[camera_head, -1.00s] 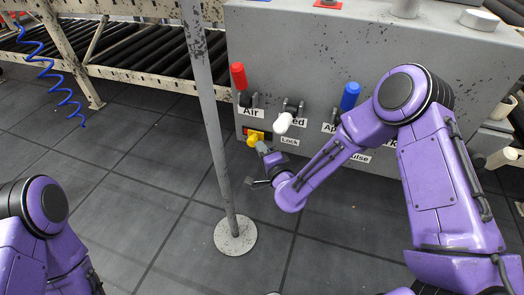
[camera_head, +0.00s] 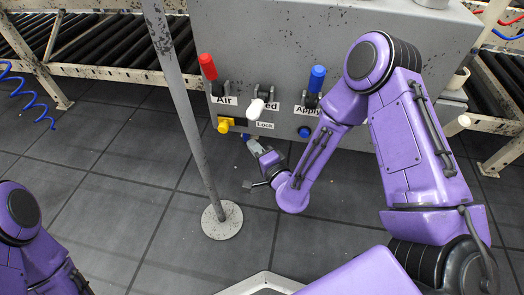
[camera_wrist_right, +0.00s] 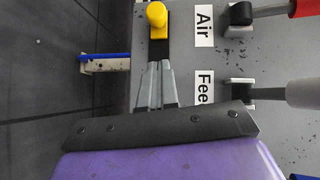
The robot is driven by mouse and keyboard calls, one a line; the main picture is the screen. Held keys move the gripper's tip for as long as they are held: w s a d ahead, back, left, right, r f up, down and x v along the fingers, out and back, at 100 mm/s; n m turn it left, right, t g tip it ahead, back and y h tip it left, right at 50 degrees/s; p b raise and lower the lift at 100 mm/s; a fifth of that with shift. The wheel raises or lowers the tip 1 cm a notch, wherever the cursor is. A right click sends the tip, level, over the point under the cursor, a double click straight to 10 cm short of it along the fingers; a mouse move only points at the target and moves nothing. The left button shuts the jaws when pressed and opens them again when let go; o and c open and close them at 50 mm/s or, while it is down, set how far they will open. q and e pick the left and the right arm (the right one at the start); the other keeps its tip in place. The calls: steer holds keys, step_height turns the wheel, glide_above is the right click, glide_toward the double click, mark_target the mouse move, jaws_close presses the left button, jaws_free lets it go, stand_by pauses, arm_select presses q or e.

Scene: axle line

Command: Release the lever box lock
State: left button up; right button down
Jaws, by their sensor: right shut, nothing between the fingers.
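The yellow lock lever (camera_head: 226,126) sits low on the front of the grey lever box (camera_head: 300,40), left of the "Lock" label (camera_head: 265,125). In the right wrist view the yellow lever (camera_wrist_right: 157,16) stands on a dark plate, beyond the fingertips. My right gripper (camera_head: 248,139) is just below and right of the yellow lever, with a gap between them. In the right wrist view its fingers (camera_wrist_right: 156,72) are closed together and empty. My left gripper is out of view; only part of the left arm shows at the lower left.
Red (camera_head: 208,67), white (camera_head: 256,108) and blue (camera_head: 317,78) levers stick out above the lock. A blue button (camera_head: 304,132) is right of it. A grey post (camera_head: 181,90) stands on the floor left of my right gripper. Roller conveyors (camera_head: 90,45) are behind.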

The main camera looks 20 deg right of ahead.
steer(key=shift+s+d+r, duration=0.1)
steer(key=shift+s+r, duration=0.1)
steer(key=shift+s, duration=1.6)
